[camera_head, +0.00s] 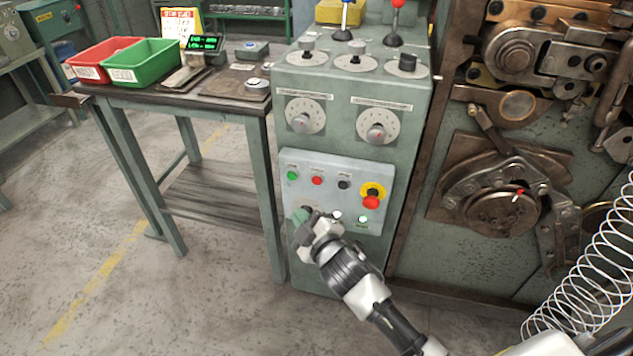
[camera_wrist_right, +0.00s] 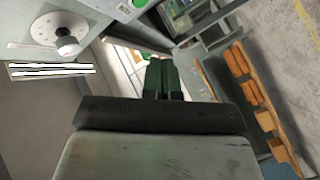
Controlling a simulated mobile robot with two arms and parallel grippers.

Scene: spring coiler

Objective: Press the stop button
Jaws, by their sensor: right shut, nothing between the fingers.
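The grey-green control cabinet (camera_head: 350,135) carries a light button panel (camera_head: 330,212). On its upper row are a green button (camera_head: 292,175), a red button (camera_head: 317,181) and a black button (camera_head: 344,184). A larger red mushroom button (camera_head: 371,202) on a yellow collar is at the right; I cannot read which one is labelled stop. My right gripper (camera_head: 300,216) is shut and empty, in front of the panel's lower left, below the green and red buttons. Contact with the panel cannot be told. Its fingers (camera_wrist_right: 164,78) show dark green in the wrist view. My left gripper is not in view.
Two dial knobs (camera_head: 376,133) and several levers sit higher on the cabinet. A workbench (camera_head: 180,100) with red (camera_head: 100,60) and green (camera_head: 140,62) bins stands left. The coiler machine (camera_head: 510,190) and a wire spring (camera_head: 590,270) are right. Floor is clear at left.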

